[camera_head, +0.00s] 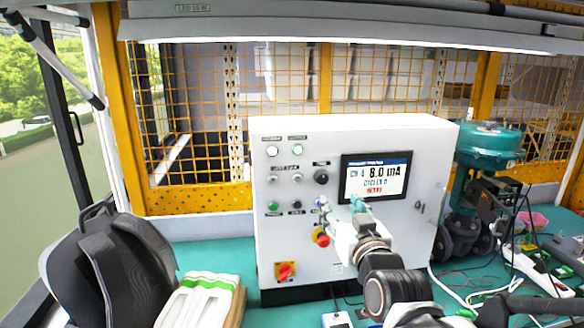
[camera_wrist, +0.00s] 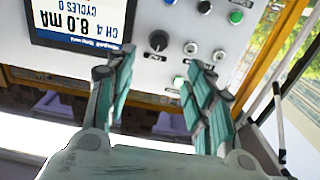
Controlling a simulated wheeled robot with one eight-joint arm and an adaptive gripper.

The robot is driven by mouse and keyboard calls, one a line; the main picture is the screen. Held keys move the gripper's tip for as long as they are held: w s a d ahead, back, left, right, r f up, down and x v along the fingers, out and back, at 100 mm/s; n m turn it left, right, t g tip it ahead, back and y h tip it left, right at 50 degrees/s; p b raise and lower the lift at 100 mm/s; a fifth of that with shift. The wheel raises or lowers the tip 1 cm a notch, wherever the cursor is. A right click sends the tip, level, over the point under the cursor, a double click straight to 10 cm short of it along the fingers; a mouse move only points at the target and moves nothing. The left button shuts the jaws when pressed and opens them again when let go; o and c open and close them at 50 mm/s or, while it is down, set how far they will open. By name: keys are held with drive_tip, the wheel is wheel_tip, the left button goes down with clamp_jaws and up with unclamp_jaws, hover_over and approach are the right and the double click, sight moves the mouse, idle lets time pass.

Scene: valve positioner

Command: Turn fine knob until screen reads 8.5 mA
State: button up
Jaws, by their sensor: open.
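The screen (camera_head: 376,178) on the white control box reads 8.0 mA with CYCLES 0 below. It shows upside down in the wrist view (camera_wrist: 82,22), with CH 4. A large black knob (camera_head: 321,177) is left of the screen and shows in the wrist view (camera_wrist: 158,40). A smaller black knob (camera_head: 296,204) is lower left and also shows there (camera_wrist: 204,6). The labels are too small to tell which is the fine knob. My gripper (camera_head: 341,205) is open and empty before the panel. In the wrist view the large knob appears between its fingertips (camera_wrist: 162,60), apparently apart from them.
A teal valve actuator (camera_head: 487,143) stands right. A backpack (camera_head: 105,265) and binders (camera_head: 205,298) are at left.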

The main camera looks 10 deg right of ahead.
sight(323, 180)
drive_tip(key=w+b, duration=0.3)
drive_tip(key=w, duration=1)
drive_tip(key=shift+w+r+b, duration=0.15)
drive_tip(key=shift+w+b, duration=0.25)
drive_tip(key=shift+c, duration=0.3)
drive_tip(key=c, duration=1)
